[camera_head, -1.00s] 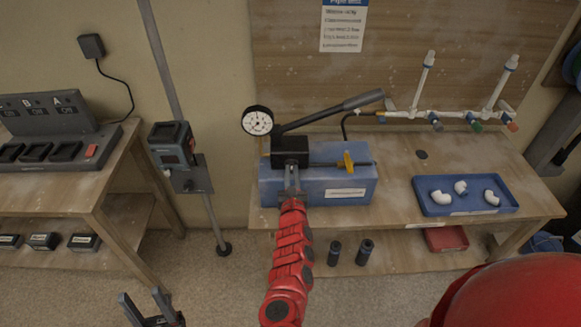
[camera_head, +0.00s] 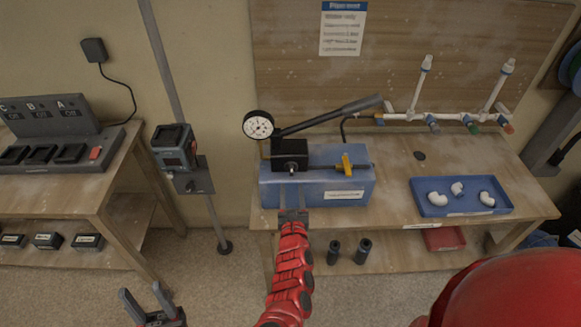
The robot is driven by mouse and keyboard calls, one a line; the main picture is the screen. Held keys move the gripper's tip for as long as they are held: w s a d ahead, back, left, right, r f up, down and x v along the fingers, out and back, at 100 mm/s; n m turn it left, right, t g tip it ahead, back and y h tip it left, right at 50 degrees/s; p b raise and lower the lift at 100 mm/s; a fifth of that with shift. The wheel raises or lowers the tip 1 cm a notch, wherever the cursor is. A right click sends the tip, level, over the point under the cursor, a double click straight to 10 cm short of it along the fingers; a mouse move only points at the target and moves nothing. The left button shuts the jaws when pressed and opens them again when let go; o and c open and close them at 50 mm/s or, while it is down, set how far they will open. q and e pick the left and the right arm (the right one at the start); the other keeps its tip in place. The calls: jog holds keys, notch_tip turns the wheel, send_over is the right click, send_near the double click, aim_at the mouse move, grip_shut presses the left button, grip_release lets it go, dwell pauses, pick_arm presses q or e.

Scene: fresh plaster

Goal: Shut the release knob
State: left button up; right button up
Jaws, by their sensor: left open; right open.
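The test pump is a blue tank (camera_head: 345,188) on the wooden bench, with a black block (camera_head: 290,150) on its top left. A small round metallic knob (camera_head: 292,169), seemingly the release knob, faces me on the front of that block. Its turned position is too small to tell. My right gripper (camera_head: 293,190) is open and empty in front of the tank, just below the knob and apart from it, fingers pointing at the tank. My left gripper (camera_head: 146,295) is open and empty, low at the left, far from the pump.
A gauge (camera_head: 257,125), a pump lever (camera_head: 330,116) and a yellow valve handle (camera_head: 346,162) surround the knob. A blue tray (camera_head: 425,206) of white fittings sits at right. A pole carries a dark device (camera_head: 174,148). Two black cylinders (camera_head: 363,250) stand on the lower shelf.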

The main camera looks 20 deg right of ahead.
jog(key=p+v, duration=0.1)
jog(key=v, duration=0.5)
jog(key=shift+p, duration=0.35)
